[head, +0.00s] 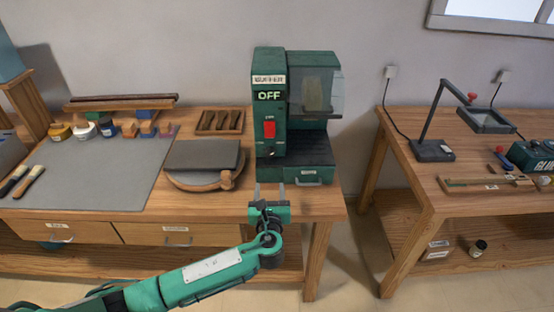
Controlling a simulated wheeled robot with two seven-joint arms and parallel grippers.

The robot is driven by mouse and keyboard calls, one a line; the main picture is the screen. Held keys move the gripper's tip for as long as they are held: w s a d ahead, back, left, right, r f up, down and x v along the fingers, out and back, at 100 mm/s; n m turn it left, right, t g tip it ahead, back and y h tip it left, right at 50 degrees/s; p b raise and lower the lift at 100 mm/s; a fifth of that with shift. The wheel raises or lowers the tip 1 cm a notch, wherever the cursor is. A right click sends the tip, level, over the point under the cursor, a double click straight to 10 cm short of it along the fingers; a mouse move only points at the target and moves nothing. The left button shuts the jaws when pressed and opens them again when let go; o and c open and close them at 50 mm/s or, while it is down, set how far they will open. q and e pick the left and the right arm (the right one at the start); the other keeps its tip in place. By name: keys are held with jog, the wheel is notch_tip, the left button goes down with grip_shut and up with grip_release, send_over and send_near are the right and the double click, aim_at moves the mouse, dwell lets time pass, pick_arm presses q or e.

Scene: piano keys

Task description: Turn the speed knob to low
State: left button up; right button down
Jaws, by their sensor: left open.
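The green buffer machine (265,63) stands at the right end of the left bench, labelled "BUFFER" with an "OFF" display (269,96). A red switch (269,129) is on its front column. Below the switch is a small round detail (271,153) that may be the speed knob; its setting is too small to read. My left gripper (269,189) is open and empty, its two fingers pointing at the machine's lower front, apart from the switch. My right gripper is not in view.
A drawer with a handle (308,181) is in the machine's base. A round board with a dark slab (203,155) and a tray of tools (220,121) lie to the left. A gap separates the bench from the right table (400,150), which holds a lamp (433,150).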

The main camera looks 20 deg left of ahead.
aim_at(270, 156)
pick_arm(q)
jog(key=x, duration=0.4)
jog(key=p+x, duration=0.1)
jog(key=x, duration=0.9)
jog(key=shift+r, duration=0.25)
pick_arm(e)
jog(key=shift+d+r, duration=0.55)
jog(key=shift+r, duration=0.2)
pick_arm(q)
jog(key=shift+d, duration=0.1)
jog(key=c, duration=1)
